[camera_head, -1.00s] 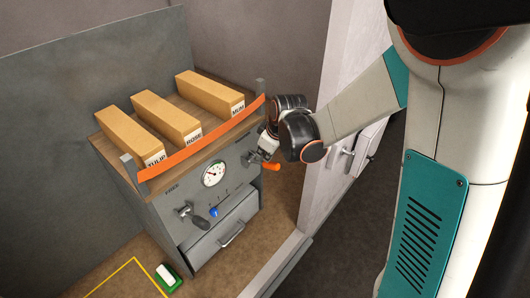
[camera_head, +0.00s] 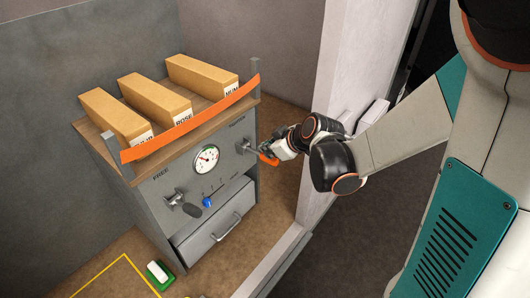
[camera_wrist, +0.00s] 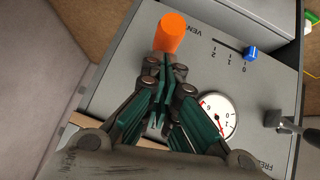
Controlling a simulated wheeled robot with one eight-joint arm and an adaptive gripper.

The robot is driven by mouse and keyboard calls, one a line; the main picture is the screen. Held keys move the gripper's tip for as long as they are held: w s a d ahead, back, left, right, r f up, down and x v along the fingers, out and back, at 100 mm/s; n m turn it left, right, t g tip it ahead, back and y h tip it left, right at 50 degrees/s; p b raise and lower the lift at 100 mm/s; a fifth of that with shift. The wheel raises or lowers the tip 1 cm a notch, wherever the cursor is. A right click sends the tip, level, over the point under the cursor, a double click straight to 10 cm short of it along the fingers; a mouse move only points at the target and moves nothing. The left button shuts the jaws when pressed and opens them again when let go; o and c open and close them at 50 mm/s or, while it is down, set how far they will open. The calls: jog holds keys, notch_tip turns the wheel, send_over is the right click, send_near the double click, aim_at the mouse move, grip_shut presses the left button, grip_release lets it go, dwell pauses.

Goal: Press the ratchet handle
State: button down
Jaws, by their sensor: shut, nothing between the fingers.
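The ratchet handle appears to be the lever with the orange grip (camera_head: 268,159) at the right of the grey cabinet's (camera_head: 160,225) front panel. In the wrist view the orange grip (camera_wrist: 170,34) lies just beyond my fingertips. My gripper (camera_head: 266,149) is shut and empty, close beside the grip in the head view. In the wrist view my gripper's (camera_wrist: 166,72) green fingers are together and point at the grip. They overlap its near end, and I cannot tell whether they touch it. The lever's base is partly hidden by my gripper.
The panel holds a round gauge (camera_head: 206,159), a blue slider knob (camera_head: 208,202) and a dark-gripped lever (camera_head: 187,207). A drawer (camera_head: 215,225) is below. Several labelled boxes (camera_head: 118,117) stand on top behind an orange strip (camera_head: 190,119). A pale wall post (camera_head: 335,110) stands at right.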

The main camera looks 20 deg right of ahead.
aim_at(274, 164)
jog(key=f+b, duration=0.1)
jog(key=f+t+b, duration=0.1)
jog(key=f+y+b, duration=0.1)
jog(key=shift+s+d+t+b, duration=0.35)
jog(key=shift+t+b, duration=0.05)
jog(key=shift+s+f+b, duration=0.2)
jog(key=shift+f+b, duration=0.95)
jog(key=shift+b, duration=0.15)
jog(key=shift+d, duration=0.1)
